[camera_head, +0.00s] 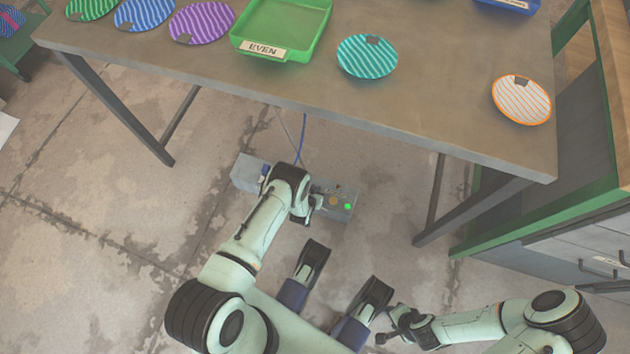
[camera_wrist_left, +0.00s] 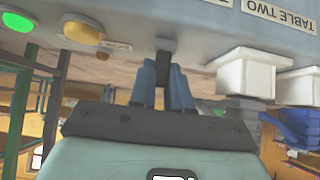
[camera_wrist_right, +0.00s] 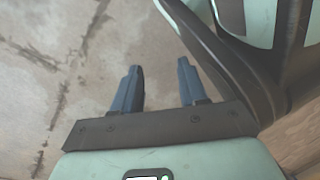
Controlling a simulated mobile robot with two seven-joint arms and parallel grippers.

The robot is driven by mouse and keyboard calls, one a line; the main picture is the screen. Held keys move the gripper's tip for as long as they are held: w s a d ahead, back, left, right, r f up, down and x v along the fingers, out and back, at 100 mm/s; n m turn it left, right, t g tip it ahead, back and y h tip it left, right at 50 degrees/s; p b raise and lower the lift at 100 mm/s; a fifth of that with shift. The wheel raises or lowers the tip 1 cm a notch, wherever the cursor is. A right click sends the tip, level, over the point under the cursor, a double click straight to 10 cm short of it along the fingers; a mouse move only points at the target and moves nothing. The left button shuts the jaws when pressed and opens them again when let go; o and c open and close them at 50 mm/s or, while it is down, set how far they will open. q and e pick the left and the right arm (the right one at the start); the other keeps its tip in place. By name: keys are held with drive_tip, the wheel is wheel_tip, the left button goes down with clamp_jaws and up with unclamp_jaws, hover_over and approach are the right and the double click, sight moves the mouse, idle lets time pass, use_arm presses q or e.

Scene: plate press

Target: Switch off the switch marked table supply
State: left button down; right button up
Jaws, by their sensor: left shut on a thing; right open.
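A grey supply box (camera_head: 246,171) lies on the floor under the table and also fills the top of the left wrist view (camera_wrist_left: 200,30), upside down. A dark switch lever (camera_wrist_left: 164,49) sticks out of its face between the fingertips of my left gripper (camera_wrist_left: 163,82). That gripper is shut on the lever. In the head view my left wrist hides that part of the box. The lever's marking cannot be read. A green lamp (camera_wrist_left: 17,22) is lit beside a yellow round button (camera_wrist_left: 84,28). My right gripper (camera_wrist_right: 158,75) is open and empty above the floor.
White plugs (camera_wrist_left: 246,74) sit in the box near a "TABLE TWO" label (camera_wrist_left: 280,14). A blue cable (camera_head: 304,135) rises from the box to the table (camera_head: 430,125). Striped plates and a green "EVEN" tray (camera_head: 325,40) are on top. A table leg (camera_head: 432,205) stands to the right.

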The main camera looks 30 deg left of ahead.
use_arm(q)
drive_tip(key=shift+s+d+f+t, duration=0.1)
drive_tip(key=shift+s+f+t, duration=0.15)
drive_tip(key=shift+s+t, duration=0.4)
drive_tip(key=shift+w+t+y+b, duration=0.1)
drive_tip(key=shift+t+y+b, duration=0.2)
drive_tip(key=shift+t, duration=0.25)
drive_tip(key=shift+s+d+t+y+b, duration=0.1)
drive_tip(key=shift+s+t+y+b, duration=0.1)
drive_tip(key=shift+t+b, duration=0.4)
drive_tip(key=shift+s+t+y+b, duration=0.15)
drive_tip(key=shift+t+y+b, duration=0.1)
drive_tip(key=shift+t, duration=0.65)
use_arm(e)
drive_tip(key=shift+g, duration=0.7)
drive_tip(key=shift+s+d+f, duration=0.1)
drive_tip(key=shift+s+f, duration=0.3)
drive_tip(key=shift+s, duration=0.3)
drive_tip(key=shift+s+d+f, duration=0.1)
drive_tip(key=shift+s+f, duration=0.25)
drive_tip(key=shift+s, duration=0.35)
drive_tip(key=shift+s+d+f, duration=0.1)
drive_tip(key=shift+s+f, duration=0.3)
drive_tip(key=shift+s, duration=0.3)
use_arm(q)
drive_tip(key=c, duration=1.1)
unclamp_jaws()
drive_tip(key=shift+f+h, duration=0.1)
drive_tip(key=shift+h, duration=0.15)
